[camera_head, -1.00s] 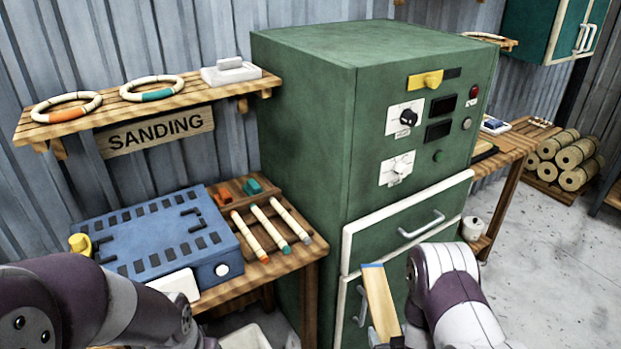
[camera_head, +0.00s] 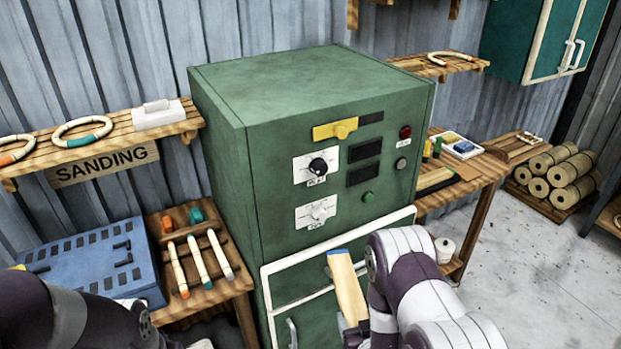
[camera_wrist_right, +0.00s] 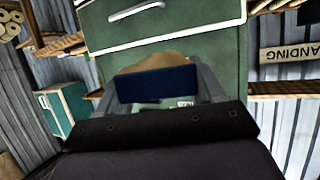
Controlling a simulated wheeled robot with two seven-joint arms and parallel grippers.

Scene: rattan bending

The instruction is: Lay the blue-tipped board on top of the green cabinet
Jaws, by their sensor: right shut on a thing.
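The blue-tipped board (camera_head: 349,287) is a pale wooden strip with a blue edge at its upper end. It is held tilted upright in front of the green cabinet's lower drawers. My right gripper (camera_head: 355,326) is shut on its lower part. In the right wrist view, a dark blue end of the board (camera_wrist_right: 157,84) shows between the fingers (camera_wrist_right: 165,92). The green cabinet (camera_head: 300,78) stands in the middle with a flat, bare top, well above the board. My left arm shows at the lower left, with its gripper out of view.
A sanding bench with a blue box (camera_head: 90,262) and several coloured-tip sticks (camera_head: 202,262) stands left of the cabinet. A wall shelf (camera_head: 110,140) holds rings and a white block. A wooden table (camera_head: 470,182) stands close on the right. Teal wall cabinets (camera_head: 530,40) hang at upper right.

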